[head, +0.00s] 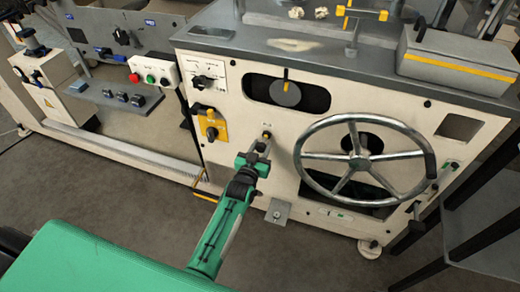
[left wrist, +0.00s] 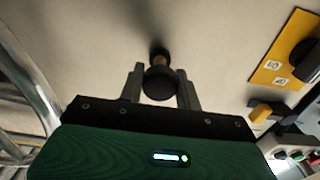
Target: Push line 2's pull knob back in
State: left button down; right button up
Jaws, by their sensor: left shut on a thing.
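The pull knob (left wrist: 160,84) is a round black knob on the cream machine panel. In the left wrist view a yellow band shows behind its head, and a dark base meets the panel. In the head view only a small dark and yellow part of the knob (head: 266,134) shows past my fingers. My left gripper (head: 261,147) reaches up to it from below, facing the panel. In the left wrist view the fingers of my left gripper (left wrist: 160,88) stand on either side of the knob, shut on it. My right gripper is not in view.
A large spoked handwheel (head: 313,134) is just right of my left gripper. A yellow plate with a dark switch (head: 211,125) is to the left. A dark dial (head: 286,93) is above. A grey bench top (head: 270,40) with a grey box (head: 450,62) tops the machine.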

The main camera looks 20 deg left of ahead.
pick_arm(q)
jog(key=w, duration=0.2)
jog(key=shift+w+r, duration=0.1)
jog(key=shift+w, duration=0.2)
jog(key=c, duration=1.4)
grip_release()
jog(key=o, duration=0.4)
jog(key=shift+w, duration=0.1)
jog(key=shift+o, duration=0.2)
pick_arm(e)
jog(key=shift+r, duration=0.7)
